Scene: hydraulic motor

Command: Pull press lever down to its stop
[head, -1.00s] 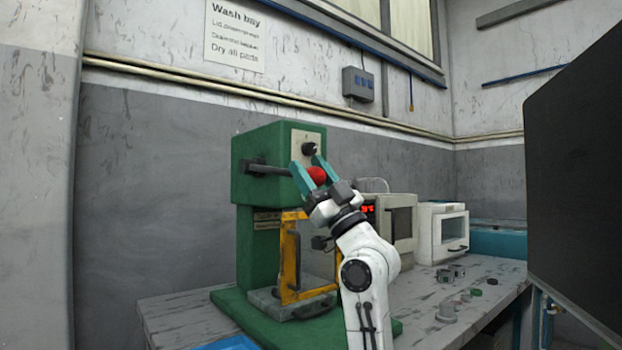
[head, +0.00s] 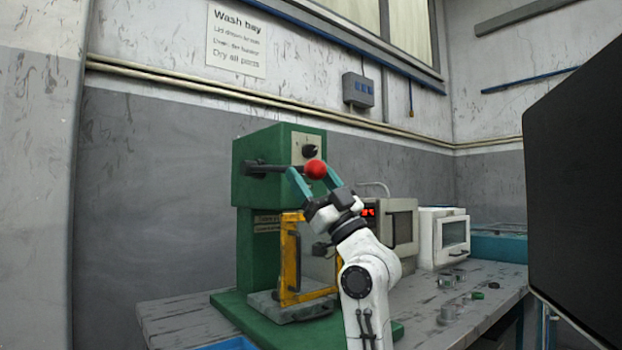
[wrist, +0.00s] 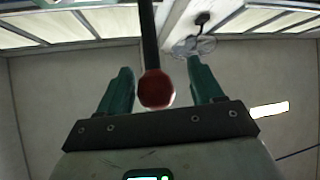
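The green press (head: 277,152) stands on the bench. Its dark lever (head: 262,168) sticks out from the head, roughly level, and ends in a red ball knob (head: 315,169). My gripper (head: 315,177) is just below the knob with its teal fingers pointing up. In the wrist view the knob (wrist: 156,89) sits between the two open fingers, with a visible gap on each side. The lever rod (wrist: 149,35) runs up from it in that view. The fingers do not appear to be closed on the knob.
A yellow-framed guard (head: 291,258) is on the press front below the lever. A beige oven with a red display (head: 368,211) and a white box (head: 443,236) stand to the right. Small metal parts (head: 447,312) lie on the bench. A large dark panel (head: 580,190) fills the right side.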

